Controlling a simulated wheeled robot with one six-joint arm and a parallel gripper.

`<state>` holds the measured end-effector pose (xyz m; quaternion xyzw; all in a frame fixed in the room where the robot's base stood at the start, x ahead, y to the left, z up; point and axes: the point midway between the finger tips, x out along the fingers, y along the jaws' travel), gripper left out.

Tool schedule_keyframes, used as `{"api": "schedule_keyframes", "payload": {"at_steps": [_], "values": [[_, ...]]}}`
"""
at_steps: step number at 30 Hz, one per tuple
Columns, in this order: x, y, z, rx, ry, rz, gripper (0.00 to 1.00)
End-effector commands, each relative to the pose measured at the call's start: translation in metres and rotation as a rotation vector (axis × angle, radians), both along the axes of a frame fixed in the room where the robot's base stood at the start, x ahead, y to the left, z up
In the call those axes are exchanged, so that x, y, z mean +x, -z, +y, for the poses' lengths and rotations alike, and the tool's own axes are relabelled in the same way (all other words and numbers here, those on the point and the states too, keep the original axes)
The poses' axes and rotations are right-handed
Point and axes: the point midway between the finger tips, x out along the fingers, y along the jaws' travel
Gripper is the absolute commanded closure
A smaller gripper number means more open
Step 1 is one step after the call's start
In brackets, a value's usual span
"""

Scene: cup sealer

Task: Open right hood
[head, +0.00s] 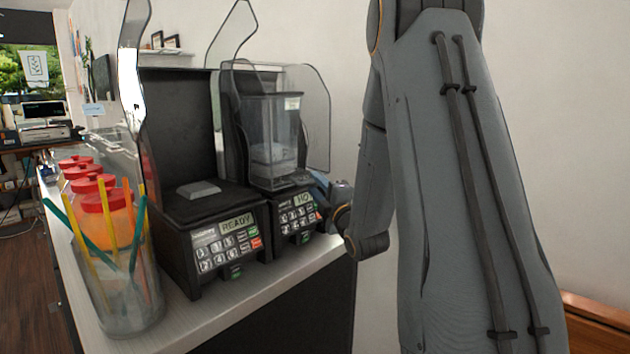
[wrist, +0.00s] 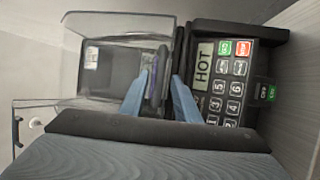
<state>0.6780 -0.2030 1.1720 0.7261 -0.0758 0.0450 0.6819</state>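The right machine (head: 238,140) is black with a keypad and a display reading HOT in the wrist view (wrist: 203,65). Its clear hood (head: 317,110) is down around a transparent container (head: 272,130). The hood also shows in the wrist view (wrist: 120,28), rotated sideways. My gripper (wrist: 162,77) has its two blue fingers apart, one on each side of a dark bar at the hood's front edge, beside the keypad. I cannot tell whether the fingers touch the bar. In the head view my gripper is at the machine's right front, mostly hidden.
The left machine (head: 175,120) reads READY, and its clear hood (head: 132,70) stands raised. A glass of coloured straws (head: 130,310) and red-lidded jars (head: 105,200) stand left on the white counter (head: 230,310). A pale wall is behind.

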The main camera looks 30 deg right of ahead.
Motion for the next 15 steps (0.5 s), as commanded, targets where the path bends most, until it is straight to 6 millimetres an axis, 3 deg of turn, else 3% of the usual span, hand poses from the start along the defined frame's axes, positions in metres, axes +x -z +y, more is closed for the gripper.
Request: {"api": "schedule_keyframes", "payload": {"at_steps": [6, 14, 15], "values": [[0.015, -0.003, 0.000, 0.001, 0.000, 0.000, 0.71], [0.016, -0.002, -0.001, 0.001, 0.000, 0.001, 0.71], [0.016, -0.002, -0.001, 0.001, 0.000, 0.001, 0.78]]}}
